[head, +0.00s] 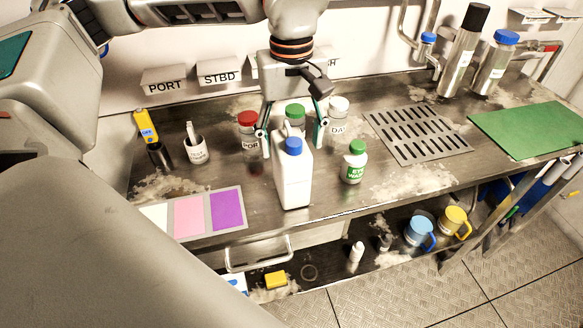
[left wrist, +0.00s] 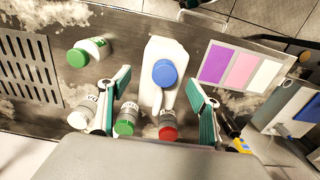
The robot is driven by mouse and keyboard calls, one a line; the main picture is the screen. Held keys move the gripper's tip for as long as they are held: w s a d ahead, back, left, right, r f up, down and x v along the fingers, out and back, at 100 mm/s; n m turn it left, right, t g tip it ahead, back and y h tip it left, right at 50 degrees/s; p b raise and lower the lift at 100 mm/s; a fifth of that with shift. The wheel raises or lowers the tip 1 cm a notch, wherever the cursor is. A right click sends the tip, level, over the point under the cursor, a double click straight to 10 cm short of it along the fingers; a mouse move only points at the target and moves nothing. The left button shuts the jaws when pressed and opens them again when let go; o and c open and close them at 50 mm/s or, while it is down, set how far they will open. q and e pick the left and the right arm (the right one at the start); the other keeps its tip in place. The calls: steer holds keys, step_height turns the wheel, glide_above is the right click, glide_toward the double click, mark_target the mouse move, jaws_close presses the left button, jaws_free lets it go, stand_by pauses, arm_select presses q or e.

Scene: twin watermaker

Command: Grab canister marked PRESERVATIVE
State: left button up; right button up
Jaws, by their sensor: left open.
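A white canister (head: 293,180) with a blue cap stands upright near the front edge of the steel counter. No marking is readable on the side I see, so I cannot tell whether it says PRESERVATIVE. My left gripper (head: 292,138) is open and points down at the canister from behind and above. Its fingers show on either side of the canister's upper part. In the left wrist view the canister (left wrist: 165,55) appears between the two spread fingers (left wrist: 160,88), with gaps on both sides. My right gripper is not in view.
A red-capped bottle (head: 248,122), a green-capped bottle (head: 294,113) and a white-capped bottle (head: 338,112) stand close behind. A colour card (head: 243,228) lies left. A drain grate (head: 370,117) and green mat (head: 487,125) lie right.

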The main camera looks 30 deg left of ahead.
arm_select(q)
step_height(320, 180, down, 3)
jaws_close()
steer(key=shift+r, duration=0.1)
steer(key=shift+r, duration=0.1)
